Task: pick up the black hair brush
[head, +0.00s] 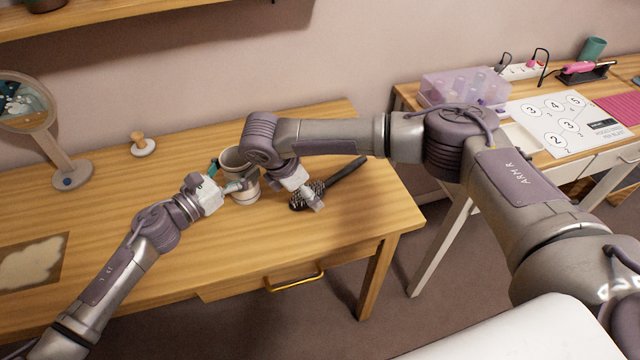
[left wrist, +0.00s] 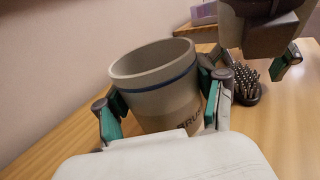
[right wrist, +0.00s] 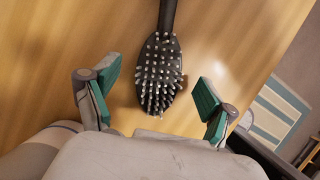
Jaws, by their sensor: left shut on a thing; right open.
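The black hair brush (head: 345,174) lies on the wooden table near its right end, bristles up, handle toward the back right. In the right wrist view the brush head (right wrist: 160,75) shows between the two fingers of my right gripper (right wrist: 156,92), which is open and empty above it. In the head view my right gripper (head: 308,192) partly covers the brush head. My left gripper (left wrist: 163,108) is shut on a grey cup (left wrist: 150,72) with a blue band, one finger on each side. The cup (head: 238,158) looks upright on the table.
A round mirror (head: 70,172) and a small wooden-knobbed stand (head: 142,146) are at the left. A white side table at the right bears a purple organizer (head: 462,88), a printed sheet (head: 565,122) and a pink tool (head: 582,67). The table's front left is clear beyond a mat (head: 32,262).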

